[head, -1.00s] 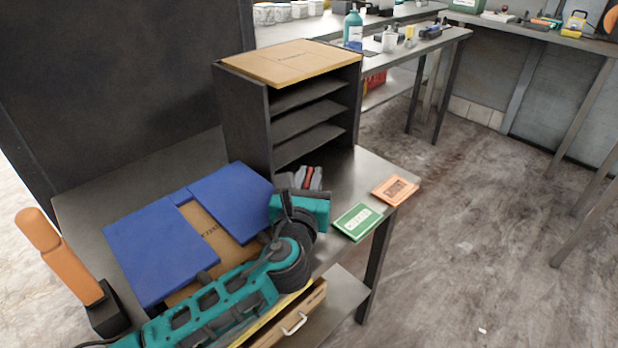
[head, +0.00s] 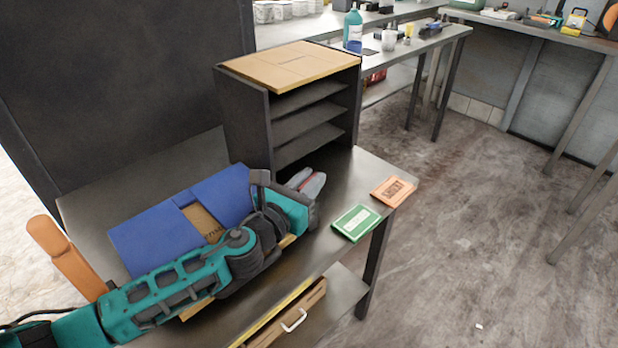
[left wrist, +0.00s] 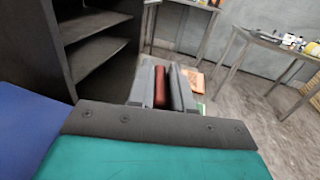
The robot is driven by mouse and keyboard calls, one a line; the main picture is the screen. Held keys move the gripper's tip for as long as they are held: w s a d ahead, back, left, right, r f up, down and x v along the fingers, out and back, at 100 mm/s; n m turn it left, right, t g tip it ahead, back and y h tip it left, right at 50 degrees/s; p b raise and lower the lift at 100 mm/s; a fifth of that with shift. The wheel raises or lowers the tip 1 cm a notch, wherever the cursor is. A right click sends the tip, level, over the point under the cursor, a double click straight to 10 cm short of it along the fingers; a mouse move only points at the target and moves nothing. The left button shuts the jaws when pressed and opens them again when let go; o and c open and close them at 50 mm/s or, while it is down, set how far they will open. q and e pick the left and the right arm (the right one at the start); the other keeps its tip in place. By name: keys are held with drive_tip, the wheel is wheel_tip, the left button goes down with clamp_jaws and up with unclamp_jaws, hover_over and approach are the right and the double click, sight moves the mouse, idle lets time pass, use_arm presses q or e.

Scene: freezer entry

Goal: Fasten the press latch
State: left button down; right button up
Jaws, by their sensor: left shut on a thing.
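My left gripper (head: 306,182) reaches right across the bench, just in front of the dark shelf unit. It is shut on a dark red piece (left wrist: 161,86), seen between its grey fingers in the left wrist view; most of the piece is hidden. An orange handle (head: 66,258) leans at the left edge of the bench, its lower end hidden behind my left arm. Two blue panels (head: 150,237) lie over a tan board with dark lettering (head: 208,223), partly covered by my arm. I cannot tell which part is the press latch. My right gripper is not in view.
The dark shelf unit (head: 243,125) with a tan top stands at the back of the bench. A green card (head: 356,223) and an orange card (head: 394,190) lie at the bench's right. A wooden drawer (head: 292,317) sits below.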

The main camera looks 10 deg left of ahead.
use_arm(q)
drive_tip(key=m+g+h+b, duration=0.1)
drive_tip(key=m+h, duration=0.1)
drive_tip(key=shift+f+h, duration=0.1)
drive_tip(key=shift+h, duration=0.2)
drive_tip(key=shift+m+g+h, duration=0.3)
drive_tip(key=shift+g+h, duration=0.1)
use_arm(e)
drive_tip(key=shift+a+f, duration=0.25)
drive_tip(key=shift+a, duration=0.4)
use_arm(q)
drive_tip(key=shift+h, duration=0.3)
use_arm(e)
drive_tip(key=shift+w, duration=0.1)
use_arm(q)
drive_tip(key=c, duration=1.1)
unclamp_jaws()
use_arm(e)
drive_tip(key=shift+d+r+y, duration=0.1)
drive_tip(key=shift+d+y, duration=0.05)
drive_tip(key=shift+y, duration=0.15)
